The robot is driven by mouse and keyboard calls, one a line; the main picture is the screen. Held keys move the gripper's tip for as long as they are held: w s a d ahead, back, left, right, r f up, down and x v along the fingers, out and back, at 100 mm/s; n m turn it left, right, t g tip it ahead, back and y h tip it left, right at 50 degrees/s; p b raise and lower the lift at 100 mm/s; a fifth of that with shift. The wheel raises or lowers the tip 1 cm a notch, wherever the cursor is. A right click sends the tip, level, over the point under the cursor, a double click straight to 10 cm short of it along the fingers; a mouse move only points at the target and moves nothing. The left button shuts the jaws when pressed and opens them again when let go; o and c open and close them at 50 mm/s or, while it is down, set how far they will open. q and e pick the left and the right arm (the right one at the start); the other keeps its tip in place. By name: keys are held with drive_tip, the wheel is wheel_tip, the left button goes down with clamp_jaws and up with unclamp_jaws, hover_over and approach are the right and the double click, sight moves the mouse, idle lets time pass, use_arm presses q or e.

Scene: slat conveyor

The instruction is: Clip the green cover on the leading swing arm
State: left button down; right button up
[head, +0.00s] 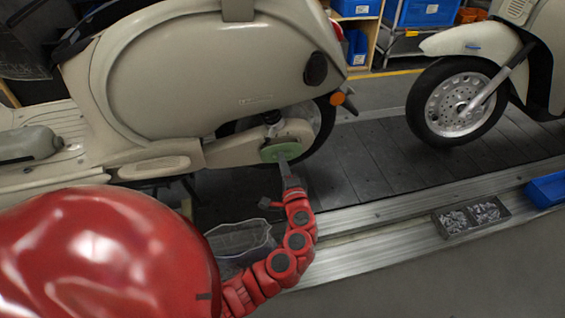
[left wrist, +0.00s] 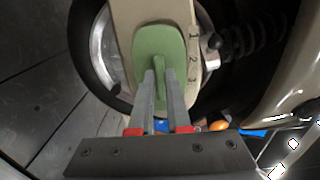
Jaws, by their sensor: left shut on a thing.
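The green cover (head: 283,151) is a rounded plate with a raised rib. It lies over the rear end of the beige swing arm (head: 228,151) of the left scooter. In the left wrist view the cover (left wrist: 159,45) is upright against the swing arm (left wrist: 150,10), which has the marks 1, 2 and 3 beside it. My left gripper (head: 287,167) is shut on the rib of the cover; its fingers (left wrist: 159,82) show on both sides of the rib. Whether the cover touches the arm all round cannot be told. My right gripper is not in view.
A second scooter's front wheel (head: 459,101) stands on the dark slat conveyor (head: 365,160) at right. A tray of small parts (head: 470,217) and a blue bin (head: 547,190) sit along the metal rail.

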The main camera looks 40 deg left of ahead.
use_arm(q)
drive_tip(key=shift+w+a, duration=0.15)
drive_tip(key=shift+x, duration=1)
drive_tip(key=shift+w+a, duration=0.1)
idle(0.4)
drive_tip(key=c, duration=0.8)
unclamp_jaws()
drive_tip(key=v, duration=1.7)
drive_tip(key=shift+s+b, duration=0.2)
drive_tip(key=shift+b, duration=0.2)
